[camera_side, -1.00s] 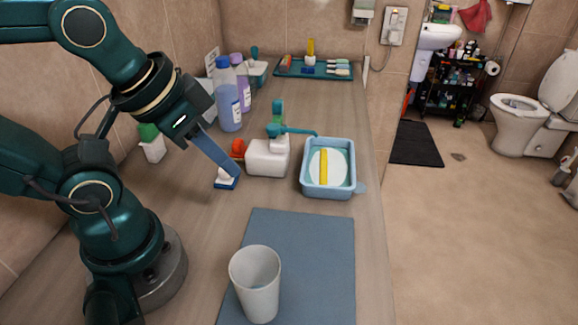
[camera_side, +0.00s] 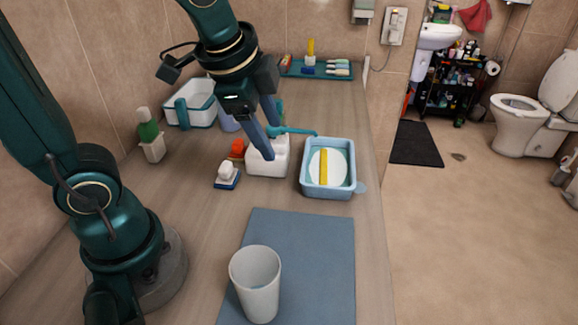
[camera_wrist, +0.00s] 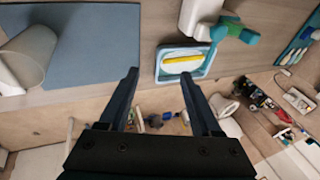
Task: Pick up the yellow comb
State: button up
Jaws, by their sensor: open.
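The yellow comb (camera_side: 324,168) is a slim yellow bar lying on a white oval piece inside a light-blue basin (camera_side: 304,183). In the wrist view the comb (camera_wrist: 183,59) lies across the basin (camera_wrist: 160,76), above and right of the gap between my fingers. My gripper (camera_side: 272,141) is open and empty, with its fingers tilted down in front of the white pump bottle, left of the basin. It also shows in the wrist view (camera_wrist: 160,73) with its two fingers wide apart. The comb is apart from my fingers and fully uncovered.
The white pump bottle (camera_side: 268,160) with a teal spout stands just left of the basin. A small blue-and-white item (camera_side: 227,177) lies further left. A white cup (camera_side: 255,284) stands on a blue mat (camera_side: 310,245) at the front. A teal tray (camera_side: 289,68) is at the back.

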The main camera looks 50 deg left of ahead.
jog(key=w+f+m+y, duration=0.1)
jog(key=w+f+m, duration=0.3)
jog(key=w+m, duration=0.5)
jog(key=m+g+y, duration=0.1)
jog(key=m, duration=0.7)
send_over(328, 169)
jog(key=s+d, duration=0.2)
notch_tip(328, 169, down, 7)
jog(key=shift+w+r, duration=0.1)
jog(key=shift+w+a+f, duration=0.15)
jog(key=shift+w+f, duration=0.05)
jog(key=shift+f, duration=0.4)
jog(key=shift+x, duration=2.05)
jog(key=shift+s, duration=0.1)
grip_shut()
